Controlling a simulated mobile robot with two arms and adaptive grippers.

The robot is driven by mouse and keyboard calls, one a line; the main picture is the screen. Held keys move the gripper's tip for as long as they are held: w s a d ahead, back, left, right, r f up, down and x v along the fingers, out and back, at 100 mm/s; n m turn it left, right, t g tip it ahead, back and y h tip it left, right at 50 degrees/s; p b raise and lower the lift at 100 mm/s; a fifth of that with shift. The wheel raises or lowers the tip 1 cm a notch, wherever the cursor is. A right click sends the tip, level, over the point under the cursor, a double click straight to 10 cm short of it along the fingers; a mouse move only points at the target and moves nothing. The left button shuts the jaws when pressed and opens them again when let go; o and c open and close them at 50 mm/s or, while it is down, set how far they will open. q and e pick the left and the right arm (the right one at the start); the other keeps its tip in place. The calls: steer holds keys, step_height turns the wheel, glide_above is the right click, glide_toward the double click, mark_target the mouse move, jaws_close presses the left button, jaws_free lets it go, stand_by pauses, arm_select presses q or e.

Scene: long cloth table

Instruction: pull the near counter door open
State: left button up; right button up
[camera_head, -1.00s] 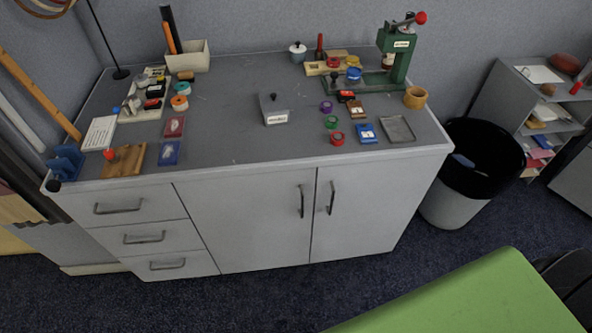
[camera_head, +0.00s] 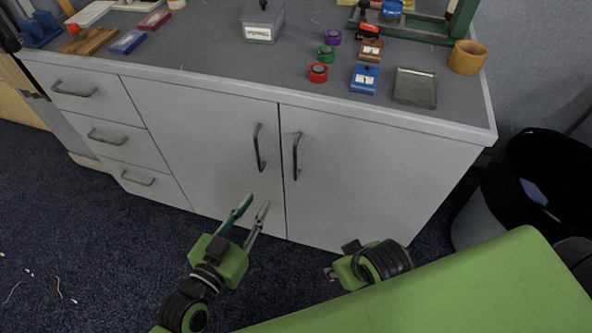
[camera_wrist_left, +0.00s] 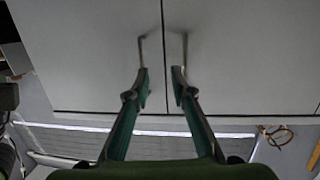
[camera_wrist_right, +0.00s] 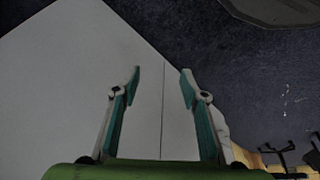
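The grey-white counter has two doors side by side below its top. The left door (camera_head: 210,140) has a dark bar handle (camera_head: 259,148) near the middle seam. The right door (camera_head: 370,170) has a matching handle (camera_head: 296,155) across the seam. Both doors look shut. My left gripper (camera_head: 258,201) is open and empty, in front of and below the handles. In the left wrist view, both handles show beyond its fingertips (camera_wrist_left: 161,85), apart from them. My right gripper (camera_wrist_right: 159,74) is open and empty, facing the counter front; its fingers are mostly hidden in the head view.
Three drawers (camera_head: 105,135) are left of the doors. Small items, including a grey box (camera_head: 262,20) and a wooden cup (camera_head: 467,57), stand on the counter top. A black-lined bin (camera_head: 545,190) stands at the right.

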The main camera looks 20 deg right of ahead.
arm_select(q)
steer(key=h+b, duration=0.2)
glide_toward(294, 156)
steer(key=v, duration=0.3)
steer(key=shift+m+t, duration=0.3)
steer(key=shift+m, duration=0.1)
steer(key=x, duration=0.8)
steer(key=shift+s+f+b, duration=0.15)
steer(key=shift+f+b, duration=0.1)
steer(key=shift+b, duration=0.1)
steer(key=x, duration=0.5)
steer(key=shift+b, duration=0.4)
steer(key=shift+d, duration=0.3)
arm_select(e)
steer(key=w+a+r+t, duration=0.1)
steer(key=w+r+t, duration=0.2)
steer(key=w+r, duration=0.1)
steer(key=w+a+r+t+y, duration=0.1)
steer(key=w+a+r+t, duration=0.1)
steer(key=w, duration=0.4)
step_height(294, 156, up, 3)
steer(key=shift+w+a+f+t, duration=0.15)
steer(key=shift+a+t, duration=0.1)
steer(key=shift+t, duration=0.35)
arm_select(q)
jaws_close()
